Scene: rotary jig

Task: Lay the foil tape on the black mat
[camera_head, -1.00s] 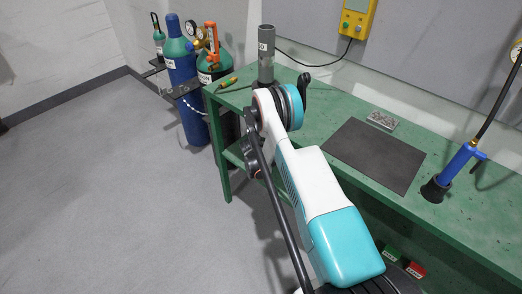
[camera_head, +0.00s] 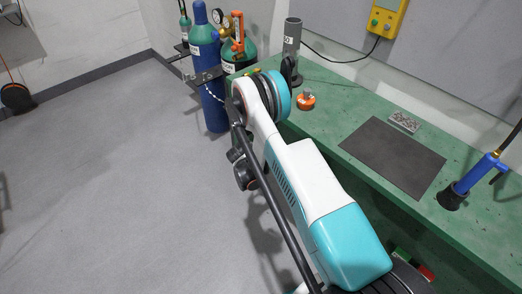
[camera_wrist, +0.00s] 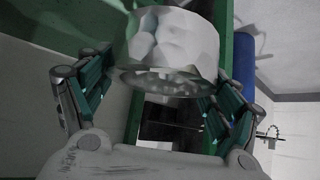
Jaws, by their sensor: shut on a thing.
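In the wrist view my gripper (camera_wrist: 163,92) is shut on a pale grey, roughly round roll with a crumpled surface (camera_wrist: 172,40), which looks like the foil tape. The roll is at the top of that view, between the two fingers. In the head view my gripper and the roll are hidden by my arm. The black mat (camera_head: 392,157) lies flat on the green bench, to the right of my arm, and nothing lies on it.
A grey metal block (camera_head: 404,121) is at the mat's back edge. A blue tool with a black base (camera_head: 468,182) stands right of it. An orange-and-white item (camera_head: 306,100) and an upright grey tube (camera_head: 292,40) are at the bench's left. Gas cylinders (camera_head: 208,75) stand beyond.

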